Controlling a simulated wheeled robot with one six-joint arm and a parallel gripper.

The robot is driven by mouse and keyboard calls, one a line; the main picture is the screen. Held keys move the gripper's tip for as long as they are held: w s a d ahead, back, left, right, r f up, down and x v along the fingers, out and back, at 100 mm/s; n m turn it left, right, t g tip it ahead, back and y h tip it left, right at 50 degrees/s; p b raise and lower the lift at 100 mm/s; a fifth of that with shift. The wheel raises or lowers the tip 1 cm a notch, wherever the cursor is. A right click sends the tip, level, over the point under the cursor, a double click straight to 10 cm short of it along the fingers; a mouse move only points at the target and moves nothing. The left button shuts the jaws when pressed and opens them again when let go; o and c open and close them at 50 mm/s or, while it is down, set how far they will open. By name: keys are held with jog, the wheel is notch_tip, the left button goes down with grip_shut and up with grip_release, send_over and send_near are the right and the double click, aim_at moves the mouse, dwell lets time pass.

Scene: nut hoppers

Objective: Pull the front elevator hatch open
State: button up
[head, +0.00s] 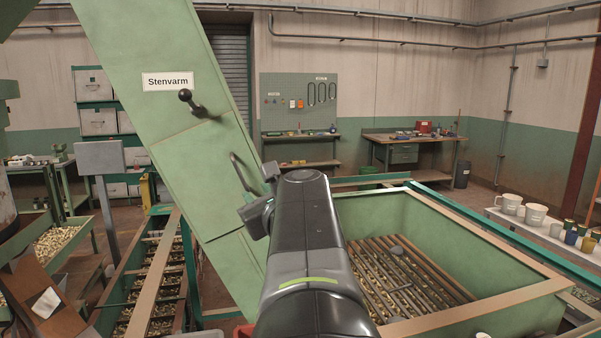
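The green sloping elevator casing (128,45) carries a label reading "Stenvarm". Its front hatch (192,165) is a flat green panel that looks closed, lying flush with the casing. A dark bar handle (236,172) is on the hatch's right side. A latch lever with a black ball knob (186,96) sits at the hatch's top edge. My gripper (262,193) is beside the handle's lower end, its two grey fingers apart with green panel visible between them. I cannot tell whether it touches the handle. My dark arm hides the wrist and the area behind it.
A green hopper (510,306) with a bar grate over nuts stands to the right of my arm. A nut conveyor (150,285) runs at lower left. A grey box on a post (100,157) stands left of the hatch. Cups (535,213) stand on a table at far right.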

aim_at(242, 178)
jog(key=b+x, duration=0.1)
jog(key=x, duration=1.2)
jog(key=shift+w+a, duration=0.1)
jog(key=shift+r, duration=0.1)
grip_shut()
